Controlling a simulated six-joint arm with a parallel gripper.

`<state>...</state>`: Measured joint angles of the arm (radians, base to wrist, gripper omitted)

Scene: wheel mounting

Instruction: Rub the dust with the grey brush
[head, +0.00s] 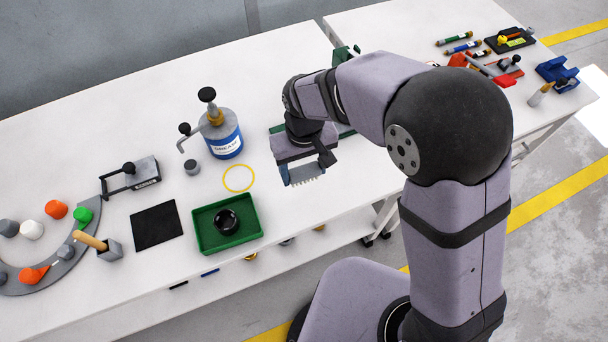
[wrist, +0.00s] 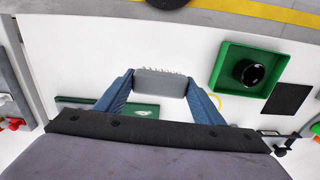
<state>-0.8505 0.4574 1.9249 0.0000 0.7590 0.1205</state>
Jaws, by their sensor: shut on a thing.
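My gripper (head: 302,170) is shut on the grey brush (wrist: 160,84), a small grey block whose pale bristles show along its edge in the wrist view. In the head view the brush (head: 307,180) hangs under my gripper, over the white table right of the yellow ring; its exact height is hard to tell. A dark green plate (wrist: 88,102) lies on the table beyond the fingers, partly hidden by my gripper. A small pale patch (wrist: 142,112) on it may be the dust. In the head view my gripper covers most of this plate (head: 276,128).
A green tray (head: 205,240) with a black round part (head: 226,221) stands left of my gripper, near a black mat (head: 157,226). A grease can (head: 222,135) stands behind the yellow ring (head: 239,167). A gap separates the second table (head: 400,25) at right.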

